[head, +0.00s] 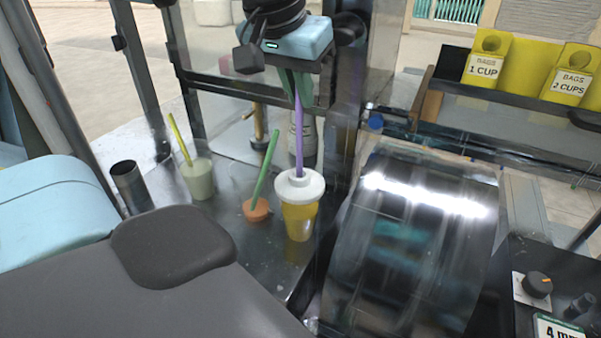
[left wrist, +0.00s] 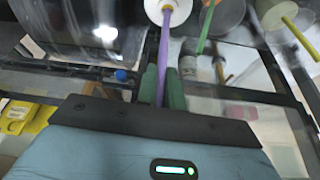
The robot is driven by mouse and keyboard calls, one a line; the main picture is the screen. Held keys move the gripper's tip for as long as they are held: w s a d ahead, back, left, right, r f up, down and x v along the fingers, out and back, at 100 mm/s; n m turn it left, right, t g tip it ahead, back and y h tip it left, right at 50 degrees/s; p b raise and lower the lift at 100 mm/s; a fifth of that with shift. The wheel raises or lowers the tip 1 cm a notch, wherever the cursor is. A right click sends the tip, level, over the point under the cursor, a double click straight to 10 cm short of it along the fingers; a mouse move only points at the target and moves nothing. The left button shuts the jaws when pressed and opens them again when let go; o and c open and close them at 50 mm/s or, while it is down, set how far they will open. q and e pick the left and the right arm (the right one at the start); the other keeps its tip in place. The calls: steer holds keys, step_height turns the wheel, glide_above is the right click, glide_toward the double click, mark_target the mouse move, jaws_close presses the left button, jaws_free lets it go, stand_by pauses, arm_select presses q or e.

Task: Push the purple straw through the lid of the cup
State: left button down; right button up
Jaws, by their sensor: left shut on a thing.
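The cup (head: 300,220) is yellow with a white lid (head: 300,184) and stands upright on the metal counter. The purple straw (head: 299,135) is upright, with its lower end at the middle of the lid. My left gripper (head: 297,92) is above the cup, its green fingers shut on the upper part of the straw. In the left wrist view the straw (left wrist: 164,50) runs from the gripper (left wrist: 162,85) to the lid (left wrist: 168,12). I cannot tell whether its tip is through the lid. My right gripper is not in view.
An orange cup (head: 256,210) with a green straw and a pale green cup (head: 198,180) with a yellow straw stand left of the cup. A dark metal tube (head: 131,186) is further left. A shiny metal housing (head: 410,240) is close on the right.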

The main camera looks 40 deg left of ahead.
mark_target(297, 153)
arm_select(q)
steer(key=shift+f+b, duration=0.3)
steer(key=shift+f, duration=1.2)
steer(key=shift+f+b, duration=0.35)
steer(key=shift+f, duration=0.9)
steer(key=shift+f+b, duration=0.4)
steer(key=shift+f, duration=1)
steer(key=shift+f+b, duration=0.6)
steer(key=shift+f, duration=1.2)
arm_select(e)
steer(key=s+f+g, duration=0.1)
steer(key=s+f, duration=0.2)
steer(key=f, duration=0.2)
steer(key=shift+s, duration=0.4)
arm_select(q)
steer(key=c, duration=1.5)
jaws_free()
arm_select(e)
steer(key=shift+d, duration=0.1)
arm_select(q)
steer(key=shift+o, duration=0.2)
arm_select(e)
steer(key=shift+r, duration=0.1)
